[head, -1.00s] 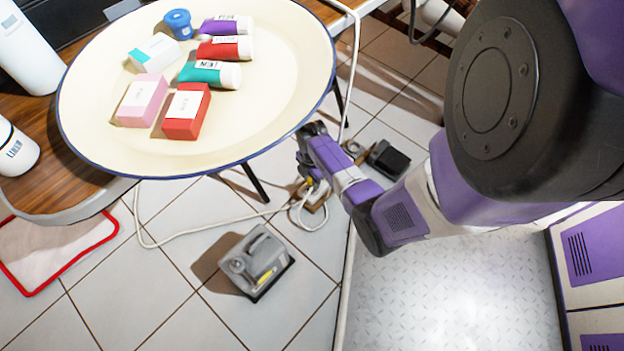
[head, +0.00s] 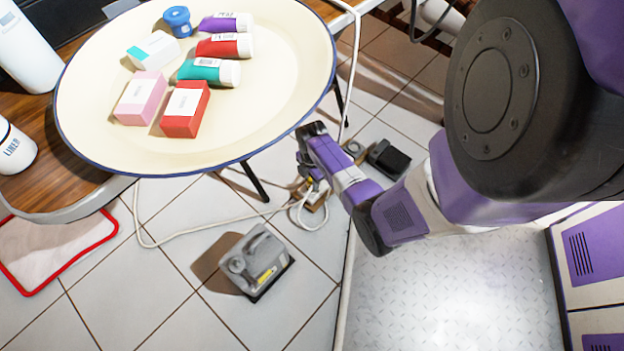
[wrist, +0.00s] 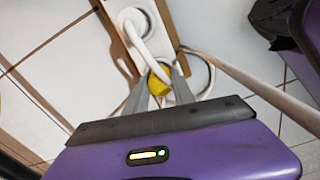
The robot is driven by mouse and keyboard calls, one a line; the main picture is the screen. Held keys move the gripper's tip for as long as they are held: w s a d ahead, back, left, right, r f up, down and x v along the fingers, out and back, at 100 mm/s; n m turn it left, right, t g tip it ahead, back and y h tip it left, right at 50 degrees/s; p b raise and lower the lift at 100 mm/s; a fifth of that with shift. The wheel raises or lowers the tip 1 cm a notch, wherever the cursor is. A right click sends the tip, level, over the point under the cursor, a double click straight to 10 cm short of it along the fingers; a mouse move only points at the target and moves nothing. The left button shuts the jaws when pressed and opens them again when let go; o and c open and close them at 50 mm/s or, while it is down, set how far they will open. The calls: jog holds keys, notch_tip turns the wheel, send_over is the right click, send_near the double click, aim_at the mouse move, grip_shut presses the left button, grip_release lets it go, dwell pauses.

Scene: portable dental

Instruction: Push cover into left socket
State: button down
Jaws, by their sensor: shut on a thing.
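A small yellow cover (wrist: 160,76) sits between the two grey fingertips of my gripper (wrist: 160,85) in the wrist view, and the gripper is shut on it. The cover is over the near end of a wood-edged white socket block (wrist: 122,38) on the floor. A white plug and its cord (wrist: 133,30) fill a round socket farther along the block. The socket under the cover is hidden, so I cannot tell whether the cover touches it.
A white cord (head: 190,235) loops across the tiles. A grey machine (head: 256,262) stands on the floor to the left of the block, and a black box (head: 388,158) to the right. A large cream tray (head: 270,115) with boxes and tubes is above, close to my arm.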

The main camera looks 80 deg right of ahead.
jog(key=shift+f+b, duration=0.5)
jog(key=shift+f, duration=0.2)
jog(key=c, duration=1)
grip_release()
jog(key=shift+o, duration=0.2)
jog(key=shift+r, duration=0.1)
notch_tip(320, 180, up, 8)
jog(key=p, duration=0.5)
jog(key=shift+f, duration=0.2)
